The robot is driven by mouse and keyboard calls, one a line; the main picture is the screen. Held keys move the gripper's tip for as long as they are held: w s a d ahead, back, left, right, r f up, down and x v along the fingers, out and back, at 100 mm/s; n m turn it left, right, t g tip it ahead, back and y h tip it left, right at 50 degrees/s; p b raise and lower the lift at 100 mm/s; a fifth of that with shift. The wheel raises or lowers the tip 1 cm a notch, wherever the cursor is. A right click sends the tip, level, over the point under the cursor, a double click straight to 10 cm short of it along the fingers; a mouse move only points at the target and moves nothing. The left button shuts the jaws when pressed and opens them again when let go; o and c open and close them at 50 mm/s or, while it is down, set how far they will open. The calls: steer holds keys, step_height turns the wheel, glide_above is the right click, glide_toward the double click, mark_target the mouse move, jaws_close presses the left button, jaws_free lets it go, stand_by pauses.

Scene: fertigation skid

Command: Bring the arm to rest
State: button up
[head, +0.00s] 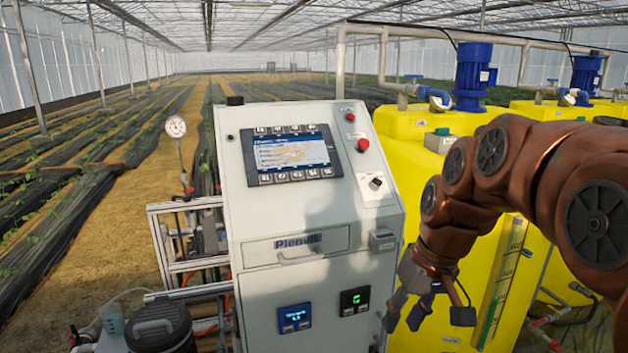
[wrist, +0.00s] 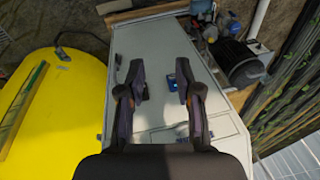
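My arm, copper-brown, reaches in from the right in the head view, bent downward at the wrist. My gripper (head: 432,312) hangs to the right of the lower front of the white control cabinet (head: 300,240), before the yellow tanks. In the wrist view my gripper (wrist: 160,80) has its two dark fingers spread apart with nothing between them. The white cabinet front (wrist: 150,50) lies beyond the fingers. Whether any finger touches the cabinet cannot be told, but none appears to.
Yellow tanks (head: 400,125) with blue pumps (head: 473,75) stand right of the cabinet. A red button (head: 362,145), a selector switch (head: 376,183) and a screen (head: 292,153) are on its sloped top. A pressure gauge (head: 176,127) and a dark canister (head: 160,328) are left. Crop rows lie behind.

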steer(key=s+d+f+m+g+h, duration=0.1)
steer(key=s+f, duration=0.5)
steer(key=s, duration=0.5)
steer(key=s+d+f+m+g+h, duration=0.1)
steer(key=s+f, duration=0.5)
steer(key=s, duration=0.6)
steer(key=shift+d+g, duration=0.4)
steer(key=shift+d, duration=0.4)
